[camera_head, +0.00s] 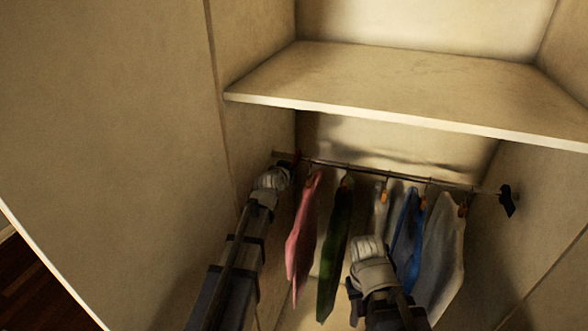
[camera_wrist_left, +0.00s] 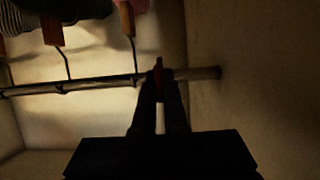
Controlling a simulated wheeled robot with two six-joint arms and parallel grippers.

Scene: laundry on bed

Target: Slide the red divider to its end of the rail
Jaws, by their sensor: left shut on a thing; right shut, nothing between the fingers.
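The dark rail (camera_head: 401,176) runs across the closet under the shelf. The red divider (camera_head: 297,157) is at the left end of the rail, close to the left wall and mostly hidden by my left gripper (camera_head: 285,172). In the left wrist view, the red divider (camera_wrist_left: 158,74) sits between the fingertips of my left gripper (camera_wrist_left: 159,88), which is shut on it. The rail (camera_wrist_left: 95,83) meets the wall a short way to its right. My right gripper (camera_head: 367,247) is shut and empty, in front of the hanging clothes and below the rail.
A pink garment (camera_head: 302,230) hangs nearest to the red divider, then a dark green one (camera_head: 334,250), a blue one (camera_head: 408,240) and a grey one (camera_head: 442,245). A black divider (camera_head: 507,200) is at the right rail end. A shelf (camera_head: 400,88) spans above the rail.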

